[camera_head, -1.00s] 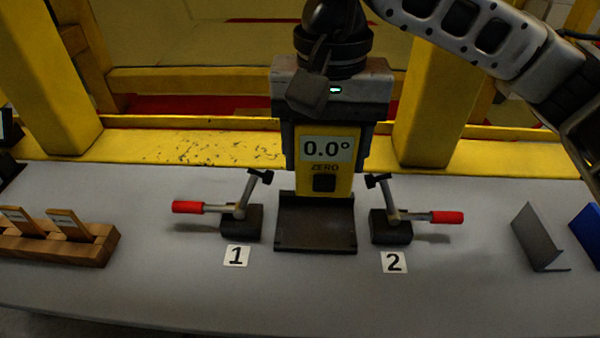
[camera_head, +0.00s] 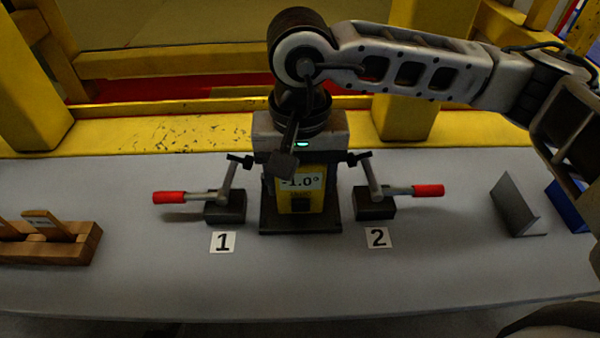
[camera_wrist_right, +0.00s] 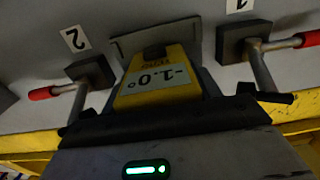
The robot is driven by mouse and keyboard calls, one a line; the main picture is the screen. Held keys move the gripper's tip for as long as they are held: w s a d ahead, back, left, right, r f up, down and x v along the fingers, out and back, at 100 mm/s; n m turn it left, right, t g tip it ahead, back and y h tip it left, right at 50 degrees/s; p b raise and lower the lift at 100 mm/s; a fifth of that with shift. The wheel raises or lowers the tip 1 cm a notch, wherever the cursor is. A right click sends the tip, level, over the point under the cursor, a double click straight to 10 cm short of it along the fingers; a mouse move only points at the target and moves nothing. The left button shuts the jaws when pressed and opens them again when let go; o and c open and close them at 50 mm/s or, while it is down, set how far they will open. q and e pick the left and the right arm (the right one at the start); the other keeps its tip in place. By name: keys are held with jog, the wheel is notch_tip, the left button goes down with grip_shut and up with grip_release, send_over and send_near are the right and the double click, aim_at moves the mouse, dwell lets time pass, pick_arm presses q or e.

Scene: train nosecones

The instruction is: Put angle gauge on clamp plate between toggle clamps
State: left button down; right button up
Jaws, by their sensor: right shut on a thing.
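The yellow angle gauge (camera_head: 300,203) stands upright over the dark clamp plate (camera_head: 300,226), its display reading -1.0°. My right gripper (camera_head: 300,165) is shut on it from above. Toggle clamp 1 (camera_head: 225,205) is to its left and toggle clamp 2 (camera_head: 375,202) to its right, both with red handles pointing outward. In the right wrist view the gauge (camera_wrist_right: 160,88) shows between the clamps, in front of the plate's edge (camera_wrist_right: 135,42). I cannot tell whether its bottom touches the plate. My left gripper is not in view.
Number labels 1 (camera_head: 222,242) and 2 (camera_head: 378,238) lie in front of the clamps. A wooden rack (camera_head: 75,248) is at the left. A grey angled piece (camera_head: 518,207) and a blue object (camera_head: 568,207) are at the right. The front of the table is clear.

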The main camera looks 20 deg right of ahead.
jog(key=shift+f, duration=0.1)
jog(key=o, duration=1)
jog(key=shift+c, duration=0.2)
jog(key=shift+r, duration=0.3)
notch_tip(320, 180, up, 12)
jog(key=shift+f+b, duration=0.1)
jog(key=shift+b, duration=0.55)
